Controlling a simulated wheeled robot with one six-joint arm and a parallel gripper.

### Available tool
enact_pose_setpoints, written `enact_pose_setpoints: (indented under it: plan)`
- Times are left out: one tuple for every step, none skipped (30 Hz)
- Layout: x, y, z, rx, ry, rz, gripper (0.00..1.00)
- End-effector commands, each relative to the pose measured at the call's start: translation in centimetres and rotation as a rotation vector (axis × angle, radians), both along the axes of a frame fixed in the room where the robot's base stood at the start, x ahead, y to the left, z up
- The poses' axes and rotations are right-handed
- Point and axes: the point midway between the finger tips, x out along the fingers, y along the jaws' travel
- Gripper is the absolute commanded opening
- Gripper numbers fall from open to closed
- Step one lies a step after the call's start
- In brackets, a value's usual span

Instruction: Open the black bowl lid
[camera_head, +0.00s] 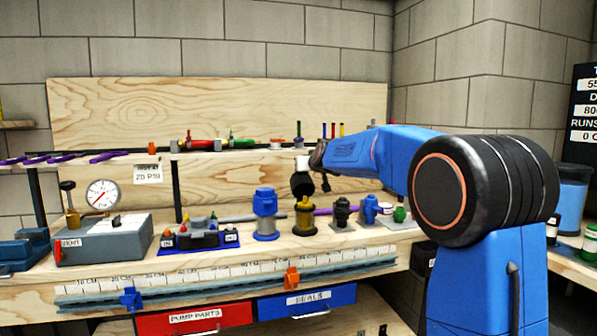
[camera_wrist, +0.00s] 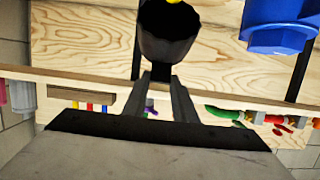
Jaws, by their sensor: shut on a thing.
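My gripper (camera_wrist: 158,76) is shut on a black, faceted, cup-shaped piece, the black bowl lid (camera_wrist: 168,38). In the head view the black lid (camera_head: 301,186) hangs in front of my arm's end, over the bench. A yellow body (camera_head: 305,216) stands upright on the bench just below it. A bit of yellow shows at the top edge of the wrist view, beyond the lid. The lid looks apart from the yellow body, though the gap is hard to judge. My fingers are mostly hidden in the head view.
A blue housing (camera_head: 265,214) stands left of the yellow body, and a dark fitting (camera_head: 342,213) stands close on its right. A narrow shelf (camera_head: 240,150) with small valves runs behind. A gauge box (camera_head: 103,238) is at left. Blue (camera_head: 307,300) and red (camera_head: 195,319) drawers are below.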

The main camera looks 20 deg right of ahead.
Motion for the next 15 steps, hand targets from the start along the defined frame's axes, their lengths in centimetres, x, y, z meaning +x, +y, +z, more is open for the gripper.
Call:
enact_pose_setpoints:
  plan:
    - [0.1, -0.3, 0.9, 0.001, 0.001, 0.002, 0.00]
    - [0.2, -0.3, 0.9, 0.002, 0.010, 0.006, 0.00]
    - [0.3, -0.3, 1.0, 0.000, 0.021, 0.009, 0.00]
    - [0.4, -0.3, 1.1, 0.002, 0.031, 0.012, 0.00]
    - [0.6, -0.3, 1.1, 0.001, 0.040, 0.014, 0.00]
    - [0.8, -0.2, 1.2, 0.001, 0.055, 0.016, 0.00]
    - [0.9, -0.2, 1.2, 0.002, 0.065, 0.016, 0.00]
    - [1.1, -0.2, 1.3, 0.002, 0.077, 0.016, 0.00]
    - [1.3, -0.2, 1.4, 0.002, 0.093, 0.015, 0.00]
    - [1.5, -0.3, 1.4, 0.000, 0.105, 0.013, 0.00]
    - [1.7, -0.3, 1.5, 0.000, 0.118, 0.011, 0.00]
    - [2.0, -0.4, 1.5, 0.000, 0.139, 0.008, 0.00]
    - [2.2, -0.4, 1.5, 0.000, 0.154, 0.006, 0.00]
    - [2.4, -0.4, 1.6, -0.001, 0.170, 0.005, 0.00]
    - [2.8, -0.5, 1.6, 0.001, 0.192, 0.003, 0.00]
